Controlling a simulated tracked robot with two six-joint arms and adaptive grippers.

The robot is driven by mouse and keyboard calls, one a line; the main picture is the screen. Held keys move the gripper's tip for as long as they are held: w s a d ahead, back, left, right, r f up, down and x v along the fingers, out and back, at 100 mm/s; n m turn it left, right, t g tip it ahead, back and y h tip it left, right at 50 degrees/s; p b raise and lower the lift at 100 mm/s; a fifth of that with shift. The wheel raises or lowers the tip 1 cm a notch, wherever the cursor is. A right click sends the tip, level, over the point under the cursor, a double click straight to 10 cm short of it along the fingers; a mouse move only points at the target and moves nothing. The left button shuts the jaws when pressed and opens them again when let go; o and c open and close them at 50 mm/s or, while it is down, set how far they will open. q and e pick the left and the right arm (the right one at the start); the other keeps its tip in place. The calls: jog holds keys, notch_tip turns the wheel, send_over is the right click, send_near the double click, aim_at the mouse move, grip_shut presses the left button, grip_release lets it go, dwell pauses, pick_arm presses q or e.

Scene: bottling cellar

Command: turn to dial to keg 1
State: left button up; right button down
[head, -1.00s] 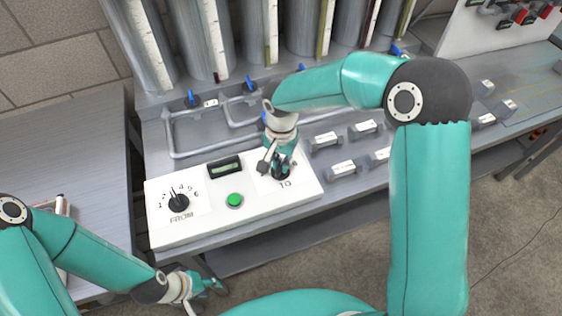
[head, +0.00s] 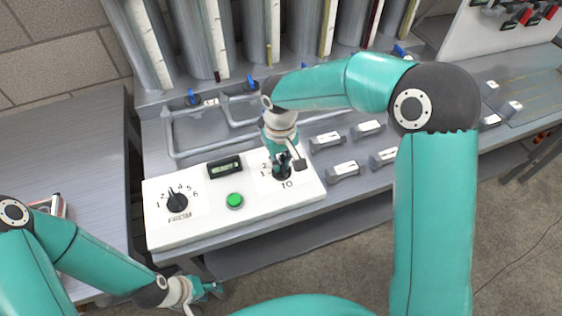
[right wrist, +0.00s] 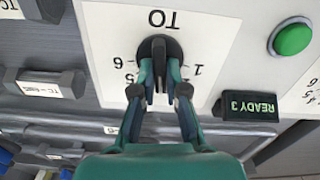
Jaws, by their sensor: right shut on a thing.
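The white control panel (head: 225,226) carries a black FROM dial (head: 177,201) at left and a black TO dial (head: 283,172) at right. My right gripper (head: 281,162) reaches down onto the TO dial. In the right wrist view, upside down, its two fingers (right wrist: 159,82) are closed on the sides of the TO dial's knob (right wrist: 159,48). The 1 and 2 show on one side of it and the 5 and 6 on the other; the fingers hide the middle numbers. I cannot tell the pointed number. My left gripper (head: 205,290) hangs in front of the panel, away from the dials.
A green button (head: 234,200) and a small display (head: 224,167) lie between the dials. The display reads READY 3 in the wrist view (right wrist: 248,106). Grey labelled blocks (head: 343,171) stand right of the panel. Pipes with blue-handled valves (head: 192,98) run behind it.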

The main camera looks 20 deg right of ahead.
jog(key=n, duration=0.6)
jog(key=shift+a+r+n, duration=0.1)
jog(key=shift+a+n, duration=0.05)
jog(key=shift+n, duration=0.15)
jog(key=n+p, duration=0.1)
jog(key=n, duration=0.5)
jog(key=shift+n, duration=0.3)
jog(key=shift+a, duration=0.1)
jog(key=c, duration=1.2)
grip_release()
jog(key=shift+s, duration=0.15)
notch_tip(320, 180, up, 12)
